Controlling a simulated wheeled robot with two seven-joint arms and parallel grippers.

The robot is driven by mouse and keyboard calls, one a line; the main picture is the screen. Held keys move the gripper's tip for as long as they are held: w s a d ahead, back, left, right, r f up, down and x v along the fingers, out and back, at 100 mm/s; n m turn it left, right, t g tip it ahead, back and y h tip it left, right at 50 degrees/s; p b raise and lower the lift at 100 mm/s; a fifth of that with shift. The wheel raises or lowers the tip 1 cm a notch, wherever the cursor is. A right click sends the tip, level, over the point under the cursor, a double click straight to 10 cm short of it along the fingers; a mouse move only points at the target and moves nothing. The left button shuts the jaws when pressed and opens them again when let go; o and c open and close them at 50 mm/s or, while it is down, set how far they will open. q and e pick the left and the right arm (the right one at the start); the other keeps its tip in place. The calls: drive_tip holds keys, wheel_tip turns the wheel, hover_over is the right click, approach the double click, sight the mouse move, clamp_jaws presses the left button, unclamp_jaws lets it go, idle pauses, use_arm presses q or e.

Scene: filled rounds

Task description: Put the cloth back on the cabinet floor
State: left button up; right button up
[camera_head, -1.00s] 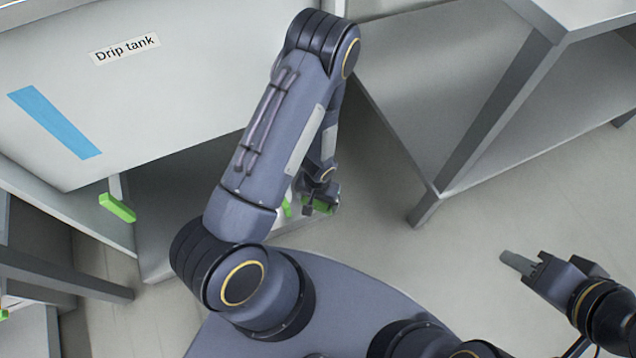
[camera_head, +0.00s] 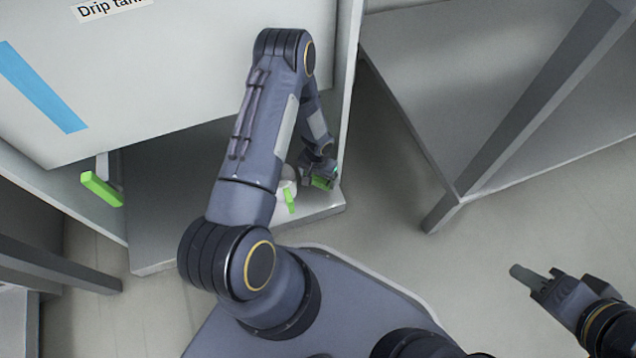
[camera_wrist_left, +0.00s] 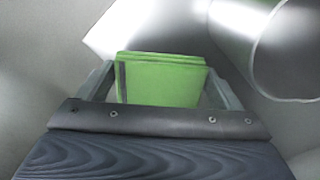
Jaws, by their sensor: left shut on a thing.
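The green folded cloth (camera_wrist_left: 160,80) is between the two fingers of my left gripper (camera_wrist_left: 162,92) in the left wrist view. In the head view, the cloth (camera_head: 321,183) shows small and partly hidden at my left gripper (camera_head: 322,178), over the right front part of the cabinet floor (camera_head: 170,225). I cannot tell whether the cloth touches the floor. My right gripper (camera_head: 538,278) is out over the room floor at the right, away from the cabinet; its finger gap is unclear.
A white round object (camera_wrist_left: 288,50) is close right of the cloth in the wrist view. A green piece (camera_head: 290,201) shows beside my left forearm. The panel marked "Drip tank" (camera_head: 190,70) overhangs the cabinet opening. A green handle (camera_head: 102,189) is at left. A grey table leg (camera_head: 455,205) stands right.

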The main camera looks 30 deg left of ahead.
sight(318, 180)
use_arm(q)
drive_tip(key=shift+w+a+f, duration=0.15)
drive_tip(key=shift+w+f, duration=0.15)
drive_tip(key=shift+f, duration=0.25)
wheel_tip(318, 180, down, 3)
drive_tip(key=shift+w+a+f+b, duration=0.1)
drive_tip(key=shift+w+f+b, duration=0.05)
drive_tip(key=shift+b, duration=0.9)
drive_tip(key=o, duration=0.7)
wheel_tip(318, 180, up, 12)
drive_tip(key=p, duration=0.5)
